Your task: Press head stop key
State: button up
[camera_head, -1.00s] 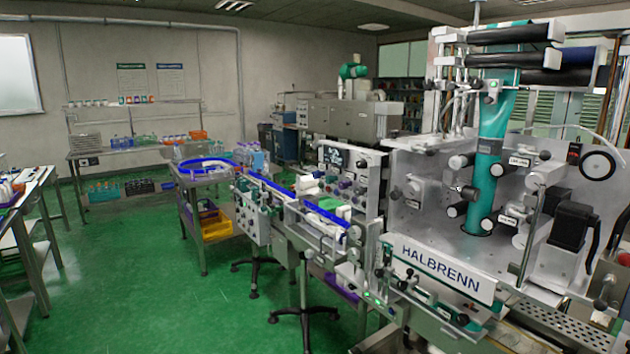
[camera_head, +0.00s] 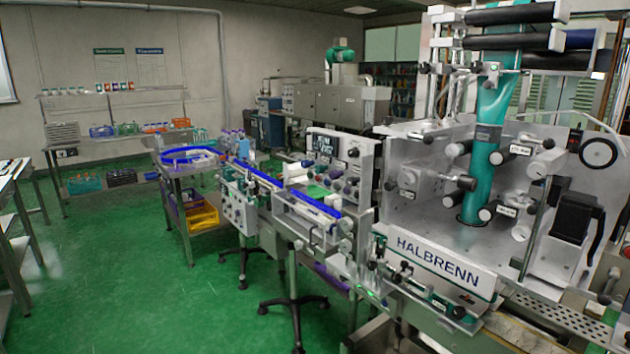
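The sleeve applicator is a large grey machine with a HALBRENN plate (camera_head: 438,262) on its front, at the right of the head view. A teal film web (camera_head: 483,150) runs down through its head. An upright control panel (camera_head: 340,165) with a small dark screen, knobs and buttons stands left of the head. Smaller controls (camera_head: 238,200) sit on a grey box at the conveyor's left end. The keys are too small to read, so I cannot tell which one is the head stop key. My gripper is not in view.
A conveyor with blue rails (camera_head: 262,180) leads from the round blue-rimmed table (camera_head: 190,155) to the machine. Its stand feet (camera_head: 293,302) spread over the floor. A steel table (camera_head: 15,240) stands at the left edge. The green floor (camera_head: 130,270) between is clear.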

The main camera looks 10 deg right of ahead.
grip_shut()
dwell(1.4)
